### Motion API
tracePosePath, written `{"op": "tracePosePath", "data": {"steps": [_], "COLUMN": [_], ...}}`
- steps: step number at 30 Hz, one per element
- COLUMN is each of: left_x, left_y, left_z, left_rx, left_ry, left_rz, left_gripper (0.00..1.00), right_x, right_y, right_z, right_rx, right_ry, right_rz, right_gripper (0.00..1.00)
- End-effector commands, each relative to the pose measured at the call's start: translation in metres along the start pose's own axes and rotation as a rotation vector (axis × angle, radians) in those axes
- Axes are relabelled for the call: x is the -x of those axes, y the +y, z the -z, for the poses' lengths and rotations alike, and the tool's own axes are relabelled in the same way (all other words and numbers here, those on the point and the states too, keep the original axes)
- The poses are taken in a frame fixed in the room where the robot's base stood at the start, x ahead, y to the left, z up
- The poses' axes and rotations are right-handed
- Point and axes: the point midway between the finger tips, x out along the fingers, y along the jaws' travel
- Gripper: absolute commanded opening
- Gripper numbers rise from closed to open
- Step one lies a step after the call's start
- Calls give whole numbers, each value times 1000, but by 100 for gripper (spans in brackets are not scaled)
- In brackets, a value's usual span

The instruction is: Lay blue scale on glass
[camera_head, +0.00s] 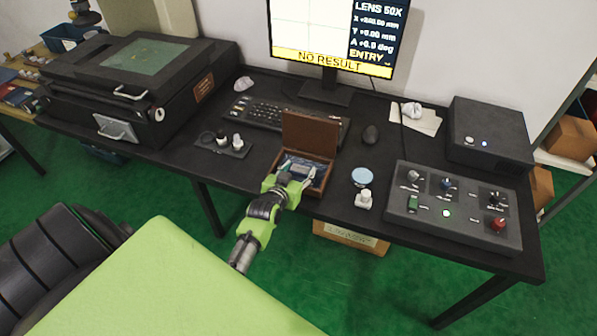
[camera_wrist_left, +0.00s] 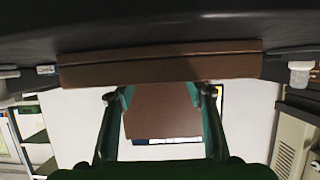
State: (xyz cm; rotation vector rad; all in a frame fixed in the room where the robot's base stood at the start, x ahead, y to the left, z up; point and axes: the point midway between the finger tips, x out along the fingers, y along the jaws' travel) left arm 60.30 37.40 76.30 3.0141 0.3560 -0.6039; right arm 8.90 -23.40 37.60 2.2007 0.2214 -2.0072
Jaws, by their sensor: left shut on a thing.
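The open brown wooden box (camera_head: 325,184) stands on the black bench with its lid raised. A pale blue piece, apparently the blue scale (camera_head: 301,166), shows in it beside my left gripper (camera_head: 290,178). The gripper is over the box's front edge, shut on this piece; fingers hide much of it. In the left wrist view the fingers of my left gripper (camera_wrist_left: 160,96) stand apart below the box (camera_wrist_left: 160,68), and the held piece cannot be made out. The glass (camera_head: 135,57) is the greenish pane atop the black machine at the left. My right gripper is not in view.
A keyboard (camera_head: 262,112), a mouse (camera_head: 370,134) and a small tray with pegs (camera_head: 222,143) lie around the box. A round light-blue disc (camera_head: 362,177), a white-topped piece (camera_head: 364,199) and a control panel (camera_head: 453,206) are to its right. The monitor (camera_head: 338,35) stands behind.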

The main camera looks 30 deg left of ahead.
Motion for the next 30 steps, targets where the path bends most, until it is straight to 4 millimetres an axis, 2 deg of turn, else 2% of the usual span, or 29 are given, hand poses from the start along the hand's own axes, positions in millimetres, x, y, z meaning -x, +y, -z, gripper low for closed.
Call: {"op": "tracePosePath", "data": {"steps": [3,15,16,17,30], "left_x": [-2,-4,-4,-4,-4], "left_y": [0,0,0,0,0], "left_z": [-2,-8,-7,-7,-9], "left_rx": [-1,-1,-1,-1,0], "left_ry": [3,4,4,4,3], "left_rz": [0,0,0,0,0], "left_gripper": [26,26,56,63,65], "right_x": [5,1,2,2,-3], "right_y": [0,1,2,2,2], "right_z": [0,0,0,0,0], "right_rx": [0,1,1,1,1], "right_ry": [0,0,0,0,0], "right_rz": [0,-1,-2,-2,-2], "right_gripper": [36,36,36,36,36]}}
